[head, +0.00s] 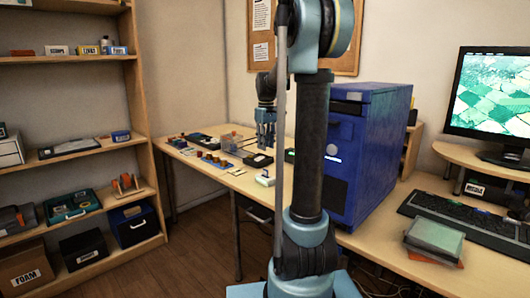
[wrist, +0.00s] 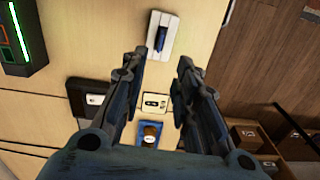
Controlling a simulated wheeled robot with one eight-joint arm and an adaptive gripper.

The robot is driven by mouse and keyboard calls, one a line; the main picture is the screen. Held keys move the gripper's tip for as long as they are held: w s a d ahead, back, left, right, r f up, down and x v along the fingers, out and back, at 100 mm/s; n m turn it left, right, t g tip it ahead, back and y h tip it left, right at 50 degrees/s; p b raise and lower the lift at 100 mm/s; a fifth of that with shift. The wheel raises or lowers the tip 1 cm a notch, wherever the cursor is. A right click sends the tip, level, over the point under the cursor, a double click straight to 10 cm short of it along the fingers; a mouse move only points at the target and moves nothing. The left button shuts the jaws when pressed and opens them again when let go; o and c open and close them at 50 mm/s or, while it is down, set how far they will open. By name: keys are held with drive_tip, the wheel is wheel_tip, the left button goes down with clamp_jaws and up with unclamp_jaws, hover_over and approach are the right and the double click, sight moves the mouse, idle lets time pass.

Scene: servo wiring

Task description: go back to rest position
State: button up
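My gripper (head: 265,136) is above the desk (head: 218,176), in front of and left of the blue computer case (head: 375,150) in the head view. In the wrist view my gripper (wrist: 160,68) points down with its two fingers apart and nothing between them. A white device with a dark blue part (wrist: 159,36) lies on the desk beyond the fingertips; a white device (head: 265,179) also shows in the head view. A small white plate (wrist: 155,102) and a blue piece with a brown round part (wrist: 150,132) show between the fingers.
A black box (wrist: 88,97) and a dark device with a green light strip (wrist: 18,35) lie left in the wrist view. In the head view, a monitor (head: 490,92) and keyboard (head: 470,223) are at right. A wooden shelf (head: 75,155) stands at left, with open floor (head: 190,250) before it.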

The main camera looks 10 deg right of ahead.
drive_tip(key=shift+r, duration=0.25)
drive_tip(key=s+f+m+t, duration=0.1)
drive_tip(key=s+f+m, duration=0.25)
drive_tip(key=s, duration=1.55)
drive_tip(key=s+f+m+t, duration=0.1)
drive_tip(key=s+f+m, duration=0.1)
drive_tip(key=s+f, duration=1.2)
drive_tip(key=shift+s+d+m, duration=0.15)
drive_tip(key=shift+s+m, duration=0.2)
drive_tip(key=shift+s, duration=0.6)
drive_tip(key=shift+s, duration=0.1)
